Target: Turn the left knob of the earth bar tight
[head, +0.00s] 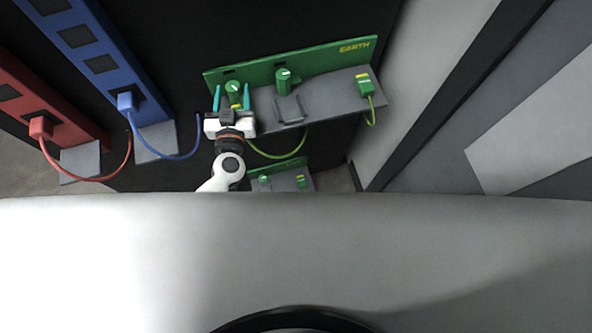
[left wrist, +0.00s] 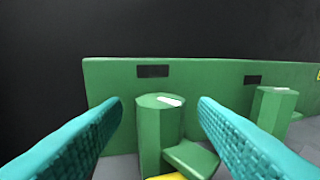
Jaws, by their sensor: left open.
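The earth bar (head: 325,61) is a green upright plate marked EARTH above a grey shelf. Its left knob (head: 233,89) is green with a white mark on top. In the left wrist view the left knob (left wrist: 160,125) stands between the two fingers, its white mark slanting slightly down to the right. My left gripper (head: 231,97) is open, its teal fingers on either side of the knob, with gaps visible; contact cannot be told. A green piece with yellow sits low in front of the knob. A second knob (head: 283,80) stands to the right. My right gripper is not in view.
A green plug (head: 365,86) with a green cable is at the shelf's right end. A grey bracket (head: 289,109) lies mid-shelf. Blue (head: 93,53) and red (head: 38,100) strips with plugged cables stand at left. A lower green bar (head: 280,180) sits below.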

